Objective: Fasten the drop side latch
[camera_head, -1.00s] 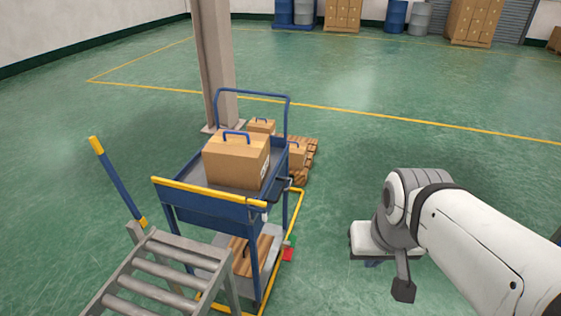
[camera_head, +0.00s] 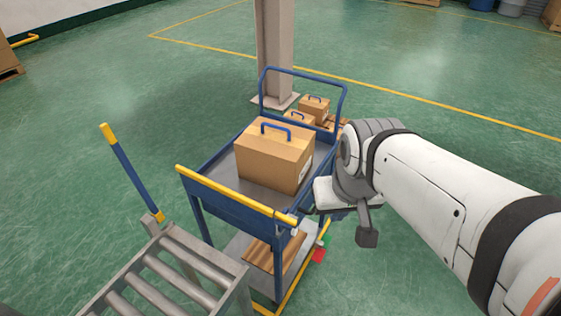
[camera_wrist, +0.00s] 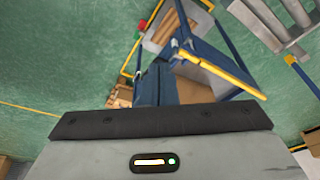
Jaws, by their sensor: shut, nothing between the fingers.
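The blue cart's drop side (camera_head: 232,203) with its yellow top rail is raised at the near end of the upper tray; I cannot tell whether it is fully flush. Its rail also shows in the wrist view (camera_wrist: 222,74). A small pale fitting (camera_head: 294,232) hangs at its right corner, perhaps the latch; its state is too small to tell. My gripper is mostly hidden behind my wrist in the head view, just right of that corner.
A carton (camera_head: 275,160) with a blue handle stands in the upper tray. A roller conveyor (camera_head: 165,275) adjoins the cart's near left, with a blue-yellow post (camera_head: 135,178). A pillar (camera_head: 275,50) and small cartons (camera_head: 314,108) stand behind.

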